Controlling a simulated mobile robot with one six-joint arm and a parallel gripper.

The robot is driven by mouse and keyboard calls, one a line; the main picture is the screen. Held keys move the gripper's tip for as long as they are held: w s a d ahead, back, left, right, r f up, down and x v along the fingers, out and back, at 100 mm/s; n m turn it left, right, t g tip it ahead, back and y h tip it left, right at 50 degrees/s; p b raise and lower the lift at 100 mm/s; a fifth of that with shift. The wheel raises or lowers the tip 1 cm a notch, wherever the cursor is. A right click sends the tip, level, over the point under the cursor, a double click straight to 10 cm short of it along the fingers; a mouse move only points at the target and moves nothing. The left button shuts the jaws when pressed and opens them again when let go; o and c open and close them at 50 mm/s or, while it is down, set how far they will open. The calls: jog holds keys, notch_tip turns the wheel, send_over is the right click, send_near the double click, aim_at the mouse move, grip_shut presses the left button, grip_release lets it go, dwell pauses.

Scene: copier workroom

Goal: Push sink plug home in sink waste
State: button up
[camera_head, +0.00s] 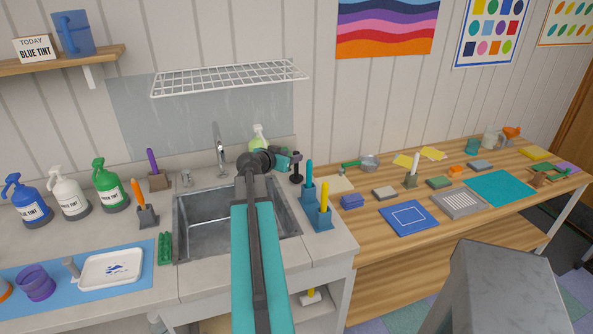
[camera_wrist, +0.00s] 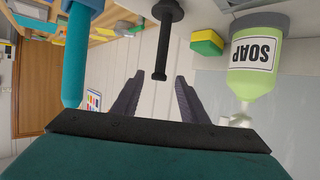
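A black stemmed piece with a round knob and a wider foot, which looks like the sink plug (camera_head: 296,169), stands upright on the counter by the sink's back right corner. In the upside-down wrist view the plug (camera_wrist: 164,45) lies ahead, in line with the gap between my fingers. My gripper (camera_wrist: 158,80) is open and empty, its fingers apart and not closed on the stem. In the head view my gripper (camera_head: 286,160) is just left of the plug. The steel sink (camera_head: 200,222) is partly covered by my arm; its waste hole is hidden.
A green soap bottle (camera_wrist: 254,62) stands close on one side, a teal-handled tool (camera_wrist: 76,60) on the other. A green-and-yellow sponge (camera_wrist: 207,42) lies nearby. The tap (camera_head: 220,155) rises behind the sink, under a white wire rack (camera_head: 230,78). Holders with teal and yellow handles (camera_head: 324,216) crowd the right counter.

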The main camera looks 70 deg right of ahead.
aim_at(296, 152)
jog(key=shift+p+x, duration=1.35)
jog(key=shift+x, duration=1.15)
jog(key=shift+r, duration=0.1)
grip_shut()
